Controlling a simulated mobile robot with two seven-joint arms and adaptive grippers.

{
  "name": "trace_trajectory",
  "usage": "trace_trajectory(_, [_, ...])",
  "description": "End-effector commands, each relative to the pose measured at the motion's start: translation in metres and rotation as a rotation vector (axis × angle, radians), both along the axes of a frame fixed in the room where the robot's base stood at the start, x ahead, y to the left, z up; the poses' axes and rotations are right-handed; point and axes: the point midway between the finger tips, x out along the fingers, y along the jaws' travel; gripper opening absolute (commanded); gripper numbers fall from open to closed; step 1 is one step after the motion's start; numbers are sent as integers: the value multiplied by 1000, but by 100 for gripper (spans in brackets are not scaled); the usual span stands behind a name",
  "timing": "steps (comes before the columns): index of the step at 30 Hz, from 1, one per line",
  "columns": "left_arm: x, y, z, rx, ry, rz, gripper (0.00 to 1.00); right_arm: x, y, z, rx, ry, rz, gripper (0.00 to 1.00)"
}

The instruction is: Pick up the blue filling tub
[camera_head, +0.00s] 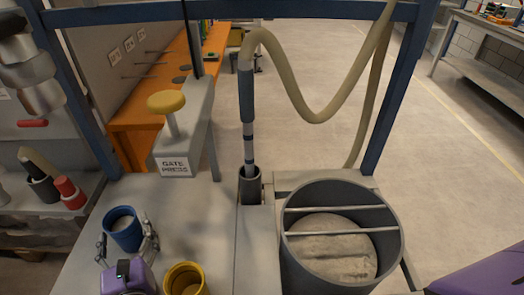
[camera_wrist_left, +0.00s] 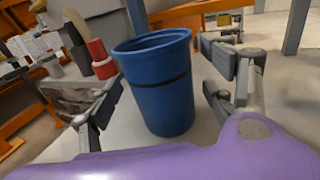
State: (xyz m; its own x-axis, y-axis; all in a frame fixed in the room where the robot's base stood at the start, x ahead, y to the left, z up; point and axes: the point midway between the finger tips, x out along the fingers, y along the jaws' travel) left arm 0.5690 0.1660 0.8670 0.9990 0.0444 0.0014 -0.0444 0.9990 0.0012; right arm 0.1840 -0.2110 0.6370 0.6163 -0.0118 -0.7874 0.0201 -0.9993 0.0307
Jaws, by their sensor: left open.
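The blue filling tub (camera_head: 122,232) stands upright on the grey work surface at the lower left of the head view, with pale contents inside. In the left wrist view the tub (camera_wrist_left: 165,95) is large and central, with a dark band around its middle. My left gripper (camera_head: 128,240) is open, with its fingers on either side of the tub. In the wrist view gaps show between the tub and both fingers of the gripper (camera_wrist_left: 165,92), so neither appears to touch it. My right gripper is not in view.
A yellow tub (camera_head: 185,280) stands close by to the right. The gate press post with its yellow knob (camera_head: 166,102) stands behind. A large grey drum (camera_head: 395,245) holding sand and a hose (camera_head: 247,100) in a holder are to the right. A red object (camera_head: 68,192) sits at left.

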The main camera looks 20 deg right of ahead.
Motion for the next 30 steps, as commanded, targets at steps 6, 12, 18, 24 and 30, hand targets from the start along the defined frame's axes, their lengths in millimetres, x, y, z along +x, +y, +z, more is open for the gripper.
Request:
trace_trajectory(6, [18,1,0,-1,1,1,75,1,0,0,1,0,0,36])
trace_trajectory(12, [18,1,-1,-1,2,0,75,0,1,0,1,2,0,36])
trace_trajectory(18, [18,1,-1,-1,2,0,49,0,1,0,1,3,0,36])
trace_trajectory(24, [18,1,-1,-1,2,0,23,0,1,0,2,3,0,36])
trace_trajectory(30, [18,1,0,-2,-1,0,6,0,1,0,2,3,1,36])
